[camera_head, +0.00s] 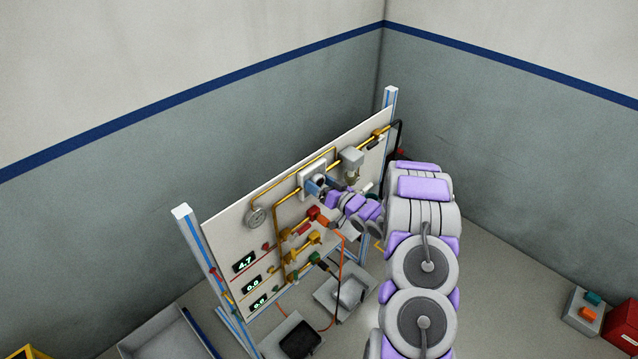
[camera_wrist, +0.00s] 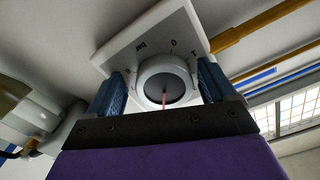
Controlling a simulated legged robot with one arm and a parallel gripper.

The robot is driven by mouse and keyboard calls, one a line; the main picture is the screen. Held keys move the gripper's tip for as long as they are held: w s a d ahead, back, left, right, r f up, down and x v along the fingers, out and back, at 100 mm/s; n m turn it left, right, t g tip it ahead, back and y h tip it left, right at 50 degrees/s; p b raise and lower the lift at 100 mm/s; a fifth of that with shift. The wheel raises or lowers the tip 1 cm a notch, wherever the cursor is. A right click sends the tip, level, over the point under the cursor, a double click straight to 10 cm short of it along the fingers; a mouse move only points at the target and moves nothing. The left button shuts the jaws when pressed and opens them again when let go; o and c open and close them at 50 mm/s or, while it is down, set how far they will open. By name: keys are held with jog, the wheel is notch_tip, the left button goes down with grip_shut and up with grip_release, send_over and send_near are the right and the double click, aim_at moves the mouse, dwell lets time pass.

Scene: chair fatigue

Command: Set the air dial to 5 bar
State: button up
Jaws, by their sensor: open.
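In the wrist view the pointer runs toward the bottom of the picture; the numbers there are hidden. My gripper (camera_wrist: 162,85) is open, with one blue finger on each side of the knob; contact cannot be told. In the head view the dial's white plate (camera_head: 306,176) is on the upright panel, with my gripper (camera_head: 318,186) at it. The top display (camera_head: 245,262) reads 4.7.
The panel (camera_head: 228,232) also carries yellow pipes, a round gauge (camera_head: 256,217), valves (camera_head: 302,250) and two lower displays. A grey filter unit (camera_head: 351,157) is right of the dial. Grey trays (camera_head: 345,290) lie on the floor below. A red box (camera_head: 622,325) stands at right.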

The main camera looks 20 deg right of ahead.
jog(key=shift+s, duration=0.1)
jog(key=b+v, duration=0.2)
jog(key=v, duration=1.5)
jog(key=shift+d, duration=0.1)
jog(key=w+d+f+n+g+h+b, duration=0.1)
jog(key=w+d+f+g+h+b, duration=0.1)
jog(key=w+g+h+b, duration=0.15)
jog(key=s+a+r+m+g+h+b, duration=0.2)
jog(key=s+a+r+g+h+b, duration=0.25)
jog(key=s+g+h, duration=0.3)
jog(key=s+a+g+y+b, duration=0.2)
jog(key=s+a+g+b, duration=0.1)
jog(key=s+a, duration=0.8)
jog(key=s+a+n+g+y+b, duration=0.1)
jog(key=s+a+g+y+b, duration=0.1)
jog(key=s+a, duration=1)
jog(key=s+g+b, duration=0.1)
jog(key=s+g, duration=0.1)
jog(key=s, duration=0.5)
jog(key=shift+f+n+g+y, duration=0.25)
jog(key=shift+n+g+y, duration=0.05)
jog(key=shift+g+y, duration=0.1)
